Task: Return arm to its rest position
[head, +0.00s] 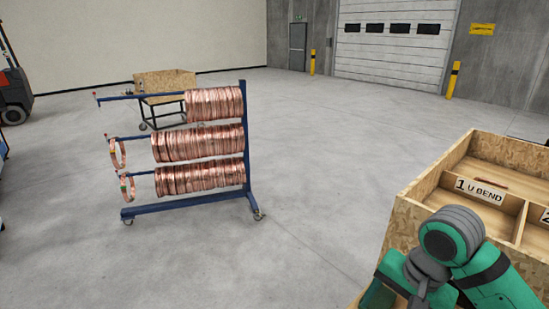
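My arm (450,240), green with grey joints, shows at the lower right, bent in front of a wooden crate (408,228). My gripper is not visible in the head view; the lower links run out of the bottom of the picture. The crate has compartments, and one bears the label "1 U BEND" (479,190). A thin copper-coloured piece (491,184) shows just behind that label. A blue wheeled rack (245,150) carries copper tube coils (198,143) on three horizontal bars. Single copper loops hang near the left ends of the middle and lower bars.
A second wooden box (165,81) stands on a wheeled cart behind the rack. Part of a vehicle (14,93) shows at the left edge. The concrete floor between rack and crate is clear.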

